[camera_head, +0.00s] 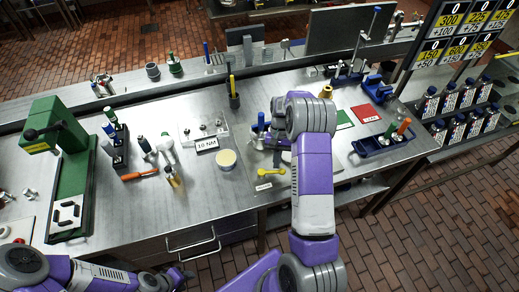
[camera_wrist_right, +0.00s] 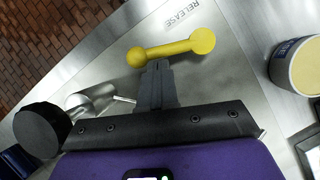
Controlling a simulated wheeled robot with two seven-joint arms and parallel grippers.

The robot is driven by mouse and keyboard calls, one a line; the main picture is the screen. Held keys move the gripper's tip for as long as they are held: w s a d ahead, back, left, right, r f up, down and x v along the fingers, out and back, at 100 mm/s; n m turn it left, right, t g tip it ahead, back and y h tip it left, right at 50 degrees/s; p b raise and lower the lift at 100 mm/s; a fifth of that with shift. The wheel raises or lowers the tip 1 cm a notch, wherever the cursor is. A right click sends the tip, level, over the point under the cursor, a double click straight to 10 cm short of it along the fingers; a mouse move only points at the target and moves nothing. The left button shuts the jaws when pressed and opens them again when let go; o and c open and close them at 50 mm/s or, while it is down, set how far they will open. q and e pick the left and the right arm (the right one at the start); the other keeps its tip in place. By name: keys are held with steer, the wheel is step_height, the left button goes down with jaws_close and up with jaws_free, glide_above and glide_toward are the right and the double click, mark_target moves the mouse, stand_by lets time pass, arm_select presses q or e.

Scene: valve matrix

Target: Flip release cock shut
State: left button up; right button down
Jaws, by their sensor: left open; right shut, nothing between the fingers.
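The release cock shows as a yellow lever (camera_head: 268,171) on the bench top in the head view, beside a small RELEASE label (camera_head: 264,186). In the right wrist view the yellow lever (camera_wrist_right: 168,49) lies across the top, with a round knob at each end and the RELEASE label (camera_wrist_right: 181,14) beyond it. My right gripper (camera_wrist_right: 158,66) is shut and empty, its tips close to the lever near its left end. I cannot tell whether they touch. In the head view my right arm partly covers this gripper. My left gripper (camera_head: 184,277) is open at the bottom edge, away from the lever.
A cream-topped tub (camera_head: 226,159) stands left of the lever. A black knob (camera_wrist_right: 42,130) shows close to my right gripper in the wrist view. A blue tray (camera_head: 380,146) and a red plate (camera_head: 365,113) lie to the right. A green press (camera_head: 75,160) stands at left.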

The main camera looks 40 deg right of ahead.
steer(key=w+d, duration=0.1)
steer(key=w+d+f+b, duration=0.1)
steer(key=w, duration=0.1)
steer(key=shift+d, duration=0.4)
steer(key=v, duration=1)
steer(key=shift+a+r, duration=0.15)
steer(key=shift+a, duration=0.1)
steer(key=shift+w, duration=0.1)
